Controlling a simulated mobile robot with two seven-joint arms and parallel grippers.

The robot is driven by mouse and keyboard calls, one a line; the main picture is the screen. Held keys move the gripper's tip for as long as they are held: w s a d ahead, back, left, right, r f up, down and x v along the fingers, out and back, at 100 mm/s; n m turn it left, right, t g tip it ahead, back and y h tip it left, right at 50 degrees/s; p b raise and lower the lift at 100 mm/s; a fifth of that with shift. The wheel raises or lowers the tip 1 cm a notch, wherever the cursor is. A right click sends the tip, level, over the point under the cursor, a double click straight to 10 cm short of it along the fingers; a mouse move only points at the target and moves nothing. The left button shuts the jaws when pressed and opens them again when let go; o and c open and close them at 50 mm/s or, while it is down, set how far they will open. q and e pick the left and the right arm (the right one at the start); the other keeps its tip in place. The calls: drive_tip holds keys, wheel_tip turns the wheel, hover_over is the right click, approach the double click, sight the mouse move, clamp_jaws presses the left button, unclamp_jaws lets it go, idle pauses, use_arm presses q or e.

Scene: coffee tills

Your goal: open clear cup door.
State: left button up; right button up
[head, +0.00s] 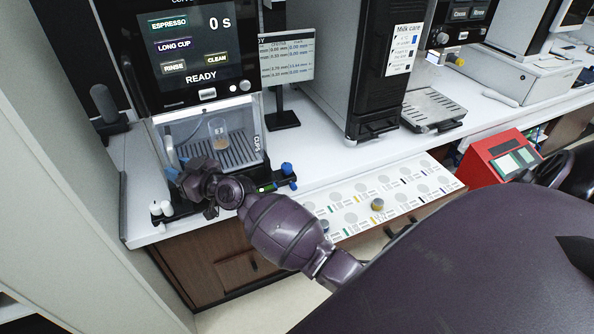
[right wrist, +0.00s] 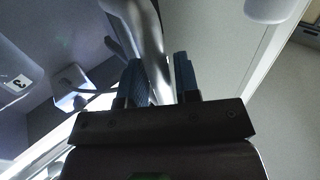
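The clear cup door (head: 236,117) is on the front of the coffee machine, below its screen, with "CUPS" lettering down its right side. Behind it a clear cup (head: 219,131) with some brown liquid stands on a slatted tray. My right gripper (head: 171,169) is at the door's lower left side. In the right wrist view, its two blue fingers (right wrist: 161,80) stand on either side of a shiny silver handle bar (right wrist: 146,40) and appear closed on it. My left gripper is not in view.
The coffee machine (head: 206,49) reads "READY" on its screen. A blue-knobbed fitting (head: 287,169) and small white containers (head: 161,209) stand near the counter's front edge. A cabinet wall (head: 60,170) is close on the left. A black machine (head: 375,60) stands to the right.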

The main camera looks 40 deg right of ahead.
drive_tip(key=shift+d, duration=0.1)
clamp_jaws()
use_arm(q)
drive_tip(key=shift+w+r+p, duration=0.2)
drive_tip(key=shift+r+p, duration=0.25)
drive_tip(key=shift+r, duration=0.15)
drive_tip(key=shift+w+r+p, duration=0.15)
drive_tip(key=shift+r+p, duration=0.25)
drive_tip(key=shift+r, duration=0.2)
use_arm(e)
drive_tip(key=a+v, duration=0.1)
drive_tip(key=v, duration=0.5)
drive_tip(key=shift+s, duration=0.25)
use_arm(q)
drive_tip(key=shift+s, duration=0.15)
use_arm(e)
drive_tip(key=shift+r, duration=0.1)
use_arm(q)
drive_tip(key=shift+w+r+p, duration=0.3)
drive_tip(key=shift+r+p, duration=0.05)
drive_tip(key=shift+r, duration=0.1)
use_arm(e)
drive_tip(key=v, duration=0.6)
drive_tip(key=shift+d, duration=0.35)
